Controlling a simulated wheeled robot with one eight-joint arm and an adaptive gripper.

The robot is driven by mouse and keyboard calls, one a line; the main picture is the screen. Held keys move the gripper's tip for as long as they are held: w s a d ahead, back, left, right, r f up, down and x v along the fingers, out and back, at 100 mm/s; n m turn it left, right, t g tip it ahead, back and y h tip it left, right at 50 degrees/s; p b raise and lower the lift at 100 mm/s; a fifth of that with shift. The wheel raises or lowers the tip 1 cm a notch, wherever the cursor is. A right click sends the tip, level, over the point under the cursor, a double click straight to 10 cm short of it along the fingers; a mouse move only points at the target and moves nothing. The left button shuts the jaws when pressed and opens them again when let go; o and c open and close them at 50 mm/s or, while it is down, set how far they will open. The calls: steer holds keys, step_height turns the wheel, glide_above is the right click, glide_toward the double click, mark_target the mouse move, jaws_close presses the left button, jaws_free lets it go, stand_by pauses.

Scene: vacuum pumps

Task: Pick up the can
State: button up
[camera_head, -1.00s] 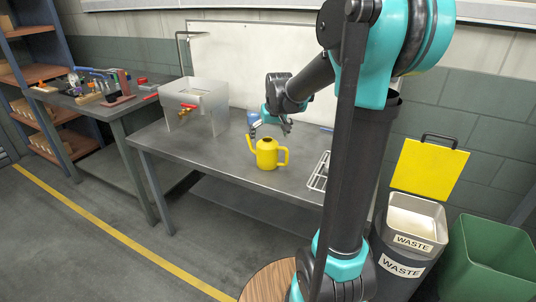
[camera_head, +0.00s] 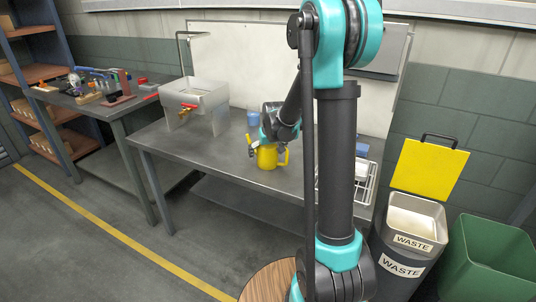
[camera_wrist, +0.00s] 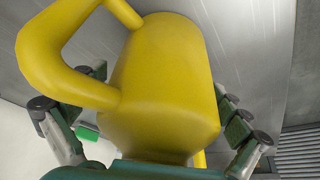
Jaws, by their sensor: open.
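The yellow watering can (camera_head: 267,158) stands upright on the grey metal table, its spout to the left and its handle to the right in the head view. In the wrist view the can (camera_wrist: 170,80) fills the middle, very close, with a curved yellow loop at upper left. My gripper (camera_head: 267,142) is at the top of the can. In the wrist view my gripper (camera_wrist: 150,120) is open, with one finger on each side of the can body. I cannot tell whether the fingers touch it. The can's top is hidden by my gripper.
A clear tank with a red-handled tap (camera_head: 196,101) stands to the left on the table (camera_head: 205,150). A blue item (camera_head: 253,118) is behind the can. A wire rack (camera_head: 364,185) is at the table's right end, partly behind my arm. The table front between tank and can is clear.

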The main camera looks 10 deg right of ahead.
steer(key=shift+w+f, duration=0.1)
steer(key=shift+f, duration=0.1)
steer(key=shift+c, duration=0.5)
steer(key=c, duration=1.2)
steer(key=shift+r, duration=0.1)
steer(key=shift+c, duration=0.2)
